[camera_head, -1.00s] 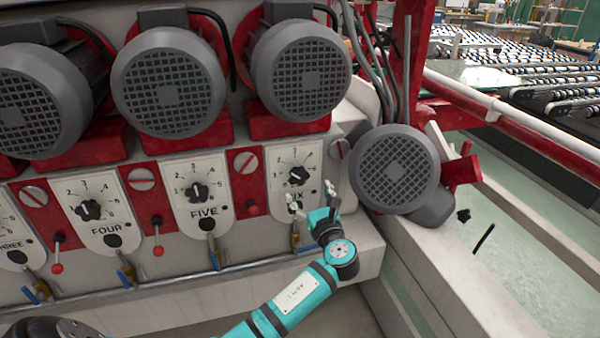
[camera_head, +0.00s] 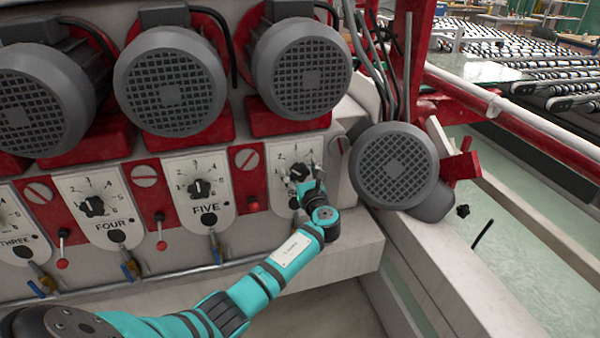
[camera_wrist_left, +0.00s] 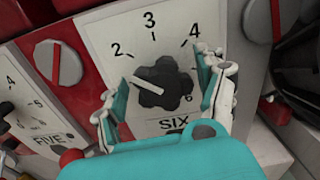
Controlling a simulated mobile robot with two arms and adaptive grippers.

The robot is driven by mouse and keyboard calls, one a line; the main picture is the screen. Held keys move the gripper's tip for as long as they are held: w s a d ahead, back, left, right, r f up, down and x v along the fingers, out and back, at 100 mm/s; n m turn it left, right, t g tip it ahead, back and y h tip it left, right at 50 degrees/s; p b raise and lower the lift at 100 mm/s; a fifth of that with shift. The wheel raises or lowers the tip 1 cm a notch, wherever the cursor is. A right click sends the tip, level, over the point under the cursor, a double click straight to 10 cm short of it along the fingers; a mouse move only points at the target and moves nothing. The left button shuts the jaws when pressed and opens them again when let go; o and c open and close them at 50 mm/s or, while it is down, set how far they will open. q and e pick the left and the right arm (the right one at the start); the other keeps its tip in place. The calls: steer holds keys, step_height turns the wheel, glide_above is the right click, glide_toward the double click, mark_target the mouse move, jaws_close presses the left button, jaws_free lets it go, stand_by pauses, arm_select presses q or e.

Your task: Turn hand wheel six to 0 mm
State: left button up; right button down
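Hand wheel six is a black lobed knob (camera_wrist_left: 165,84) with a white pointer bar, on a white dial plate marked SIX (camera_wrist_left: 150,45). In the left wrist view the pointer points left and slightly up, below the 2; the left finger hides lower marks on that side. It also shows in the head view (camera_head: 298,172), partly covered by the gripper. My left gripper (camera_wrist_left: 156,80) is open, one finger on each side of the wheel, with visible gaps. In the head view the left gripper (camera_head: 309,188) is at the dial. My right gripper is not in view.
Dials FIVE (camera_head: 199,190) and FOUR (camera_head: 93,206) stand to the left. Grey motors (camera_head: 303,70) overhang the dials, and another motor (camera_head: 394,166) sits close on the right.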

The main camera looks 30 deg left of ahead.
arm_select(q)
steer(key=c, duration=0.9)
steer(key=shift+o, duration=0.2)
steer(key=shift+f+n+b, duration=0.15)
steer(key=shift+n+b, duration=0.15)
steer(key=shift+b, duration=0.05)
steer(key=n+b, duration=0.2)
steer(key=shift+f+n, duration=0.15)
steer(key=shift+n, duration=0.25)
steer(key=n+b, duration=0.4)
steer(key=shift+s+a+f+n, duration=0.1)
steer(key=shift+s+f+n, duration=0.05)
steer(key=shift+n, duration=0.15)
steer(key=n+b, duration=0.9)
steer(key=shift+f, duration=0.3)
steer(key=shift+n+b, duration=1.55)
steer(key=shift+n, duration=0.15)
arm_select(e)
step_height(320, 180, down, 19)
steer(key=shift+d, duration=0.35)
